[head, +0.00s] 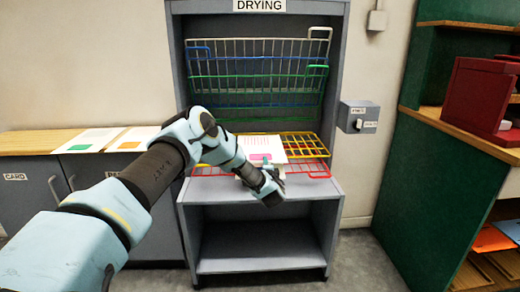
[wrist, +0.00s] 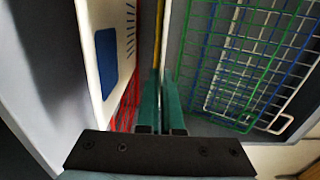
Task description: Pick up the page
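A white page (head: 260,143) with pink lines and a pink patch lies on the lower wire racks in the head view. My gripper (head: 267,160) is at its front edge; I cannot tell whether they touch. In the wrist view a white sheet or panel (wrist: 91,46) with a blue patch and blue strokes stands to the left of my fingers. I cannot tell whether it is the same page.
The yellow rack (head: 312,143) and red rack (head: 318,170) jut forward. Green and blue racks (head: 272,88) are tilted up behind. Other pages (head: 92,137) lie on the left counter (head: 28,141). A grey box (head: 357,116) is on the wall to the right.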

